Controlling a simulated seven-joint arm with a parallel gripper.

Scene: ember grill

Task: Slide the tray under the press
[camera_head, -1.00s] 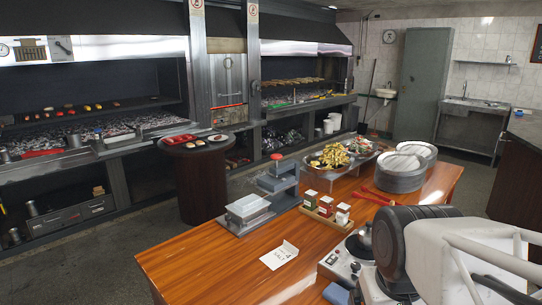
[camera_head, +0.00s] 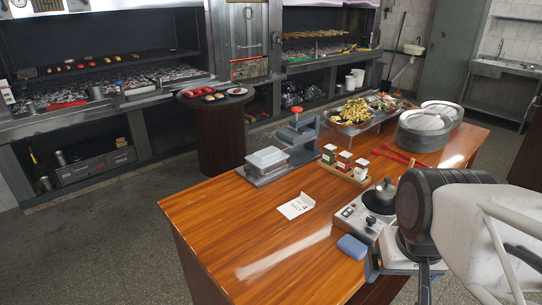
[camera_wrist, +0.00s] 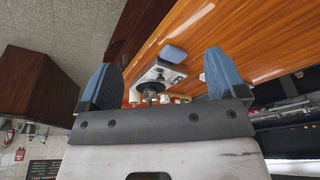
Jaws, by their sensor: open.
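The tray (camera_head: 267,156), a pale, shallow rectangular piece, sits at the near left end of a grey metal base on the wooden table. The press (camera_head: 299,136), with a grey frame and a red knob on top, stands at the far right end of that base. The tray is beside the press, not under its head. My gripper (camera_wrist: 163,76) shows in the wrist view with two blue fingertips spread wide and nothing between them. It is well apart from the tray and press.
Stacked plates (camera_head: 424,133) and food trays are at the back. The table's front left is clear.

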